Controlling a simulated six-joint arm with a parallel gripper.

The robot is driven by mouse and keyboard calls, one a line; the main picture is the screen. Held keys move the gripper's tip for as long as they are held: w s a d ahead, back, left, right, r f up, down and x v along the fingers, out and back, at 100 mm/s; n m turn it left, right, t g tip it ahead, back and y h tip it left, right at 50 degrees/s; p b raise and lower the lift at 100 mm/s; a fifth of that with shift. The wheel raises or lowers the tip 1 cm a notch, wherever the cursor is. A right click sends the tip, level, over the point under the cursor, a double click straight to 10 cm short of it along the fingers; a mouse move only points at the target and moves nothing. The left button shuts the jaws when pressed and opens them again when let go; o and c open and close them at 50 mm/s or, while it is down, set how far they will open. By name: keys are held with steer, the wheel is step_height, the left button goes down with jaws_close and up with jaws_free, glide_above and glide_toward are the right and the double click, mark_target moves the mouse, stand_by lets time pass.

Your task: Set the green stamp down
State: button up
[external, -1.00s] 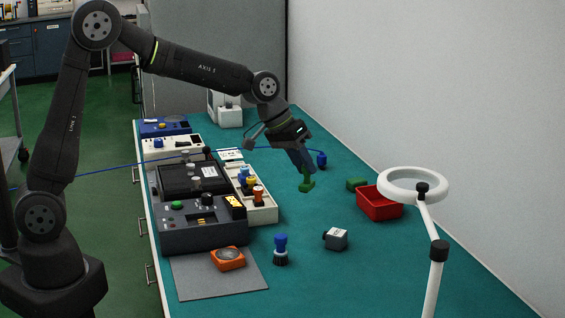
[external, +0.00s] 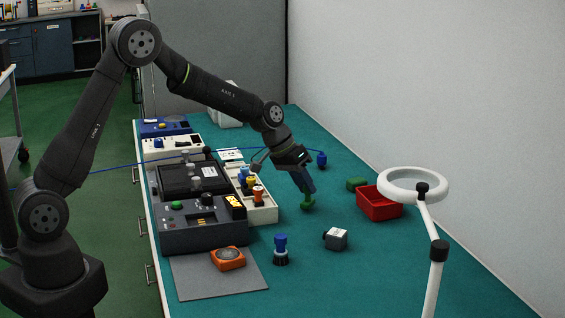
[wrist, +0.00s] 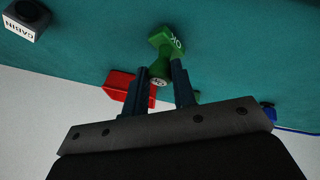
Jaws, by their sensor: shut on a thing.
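The green stamp (external: 308,204) is held between the fingers of my gripper (external: 307,192), low over the teal bench top. In the wrist view the green stamp (wrist: 160,66) shows its round handle between the two fingers of my gripper (wrist: 157,82) and its wider block, marked "OK", beyond them. In the external view the stamp's lower end is close to the bench; I cannot tell whether it touches.
A red bin (external: 379,204) and a green block (external: 357,184) lie to the right. A cream rack (external: 258,210) is at left. Bare teal bench (external: 325,216) surrounds the stamp.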

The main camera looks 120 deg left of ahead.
steer(key=shift+f, duration=0.3)
steer(key=shift+f, duration=0.2)
steer(key=o, duration=1)
steer(key=shift+r, duration=0.1)
steer(key=shift+r, duration=0.25)
steer(key=v, duration=1.1)
steer(key=shift+s+d+r, duration=0.1)
steer(key=shift+s+r, duration=0.05)
steer(key=shift+r, duration=0.2)
steer(key=shift+f, duration=0.1)
